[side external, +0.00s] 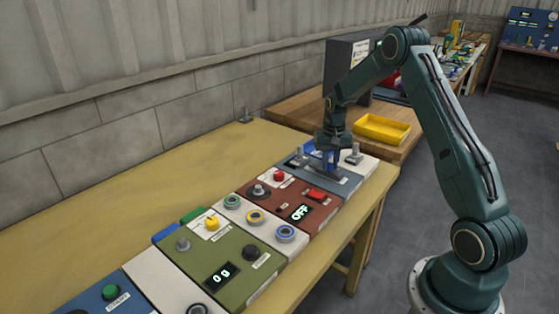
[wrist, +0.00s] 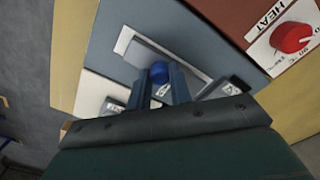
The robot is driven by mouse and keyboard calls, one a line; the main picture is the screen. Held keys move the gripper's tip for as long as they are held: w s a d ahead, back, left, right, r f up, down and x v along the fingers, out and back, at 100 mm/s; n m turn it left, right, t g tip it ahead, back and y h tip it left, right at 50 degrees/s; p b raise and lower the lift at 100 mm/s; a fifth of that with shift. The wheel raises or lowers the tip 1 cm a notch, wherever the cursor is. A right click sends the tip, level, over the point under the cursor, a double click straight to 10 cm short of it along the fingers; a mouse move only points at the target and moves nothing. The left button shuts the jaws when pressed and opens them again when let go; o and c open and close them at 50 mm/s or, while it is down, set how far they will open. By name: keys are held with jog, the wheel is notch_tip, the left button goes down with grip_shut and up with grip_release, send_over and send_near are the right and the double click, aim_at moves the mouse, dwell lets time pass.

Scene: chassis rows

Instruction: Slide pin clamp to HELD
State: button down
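The pin clamp is a slider on the blue-grey panel (side external: 345,184) at the far end of the panel row. In the wrist view its blue knob (wrist: 158,72) stands in a slot on the blue-grey panel (wrist: 205,50). My gripper (side external: 330,165) points down over this panel. In the wrist view the two fingers of my gripper (wrist: 160,82) stand one on each side of the knob. The gap is about as wide as the knob, so they look shut on it. Small labels lie near the fingers, too small and partly covered to read.
A red-brown panel with a red HEAT dial (wrist: 291,37) adjoins the clamp panel. It shows an OFF display (side external: 300,213). A metal post (side external: 354,154) stands close to my gripper. A yellow tray (side external: 382,129) sits on the bench behind. The table's left side is clear.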

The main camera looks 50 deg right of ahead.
aim_at(321, 167)
jog(key=shift+w, duration=1.75)
jog(key=c, duration=1.3)
grip_release()
jog(key=shift+o, duration=0.2)
jog(key=shift+r, duration=0.1)
notch_tip(321, 167, up, 14)
